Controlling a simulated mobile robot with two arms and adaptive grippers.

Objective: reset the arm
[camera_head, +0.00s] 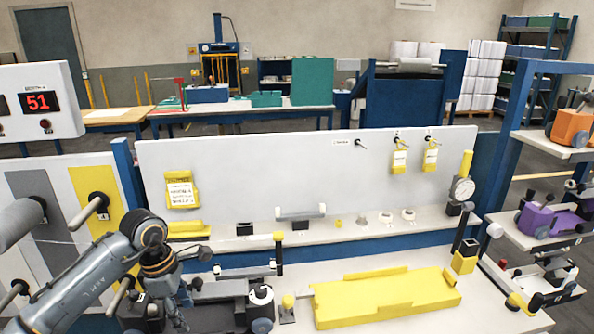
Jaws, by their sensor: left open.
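My left arm (92,283) reaches in from the lower left, bends at the top and turns downward. My left gripper (174,312) points down at its end, over the left part of the workbench and close to a dark grey device (222,296). Its jaws are open as far as they show, and I see nothing held. The fingertips are small and partly lost against the dark parts behind them. My right gripper is not in view.
A yellow tray (385,298) lies on the bench, with a yellow-and-black block (465,258) to its right. A white back panel (260,165) stands behind a narrow ledge. Shelves at right hold a purple device (545,220) and an orange one (573,127). Pegs (88,212) project at left.

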